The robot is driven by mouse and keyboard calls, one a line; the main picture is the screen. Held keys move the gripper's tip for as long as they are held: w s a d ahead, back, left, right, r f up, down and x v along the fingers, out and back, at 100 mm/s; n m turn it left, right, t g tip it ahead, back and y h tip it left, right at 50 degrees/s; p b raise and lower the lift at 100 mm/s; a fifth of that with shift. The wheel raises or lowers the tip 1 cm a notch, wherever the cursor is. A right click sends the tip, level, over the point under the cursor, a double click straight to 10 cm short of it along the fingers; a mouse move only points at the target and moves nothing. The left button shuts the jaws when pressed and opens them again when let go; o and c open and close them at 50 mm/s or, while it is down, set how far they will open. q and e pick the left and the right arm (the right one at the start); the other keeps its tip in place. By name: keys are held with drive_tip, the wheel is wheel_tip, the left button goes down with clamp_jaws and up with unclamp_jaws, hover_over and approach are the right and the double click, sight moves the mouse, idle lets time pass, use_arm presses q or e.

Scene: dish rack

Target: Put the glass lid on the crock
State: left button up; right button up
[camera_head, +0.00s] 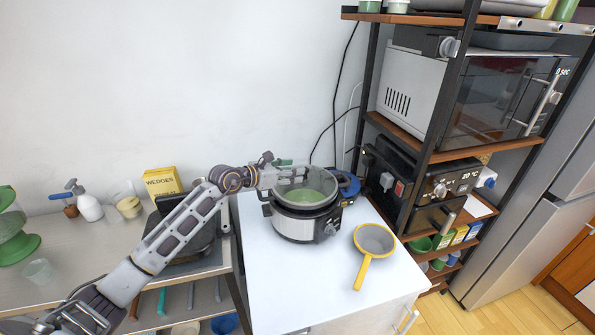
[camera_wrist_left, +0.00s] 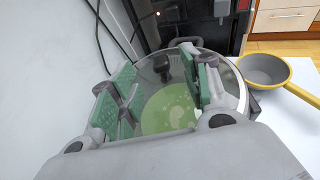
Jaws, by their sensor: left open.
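The crock (camera_head: 296,226) is a silver slow cooker with a black base and dark handles, standing on the white cabinet top. Pale green content shows through its opening, also in the left wrist view (camera_wrist_left: 168,110). The clear glass lid (camera_head: 318,181) appears at the crock's mouth; I cannot tell whether it is seated all round. Its rim shows in the left wrist view (camera_wrist_left: 228,72). My left gripper (camera_head: 284,174) is over the crock's far left side. Its green-padded fingers (camera_wrist_left: 160,92) are apart, with the lid area between and below them. My right gripper is not in view.
A yellow-handled grey pan (camera_head: 374,240) stands right of the crock. A blue pot (camera_head: 347,186) is behind it. A shelf rack with a microwave (camera_head: 460,95) rises at the right. The front of the cabinet top (camera_head: 300,285) is clear.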

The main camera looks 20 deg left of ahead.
use_arm(q)
drive_tip(key=shift+v, duration=2.8)
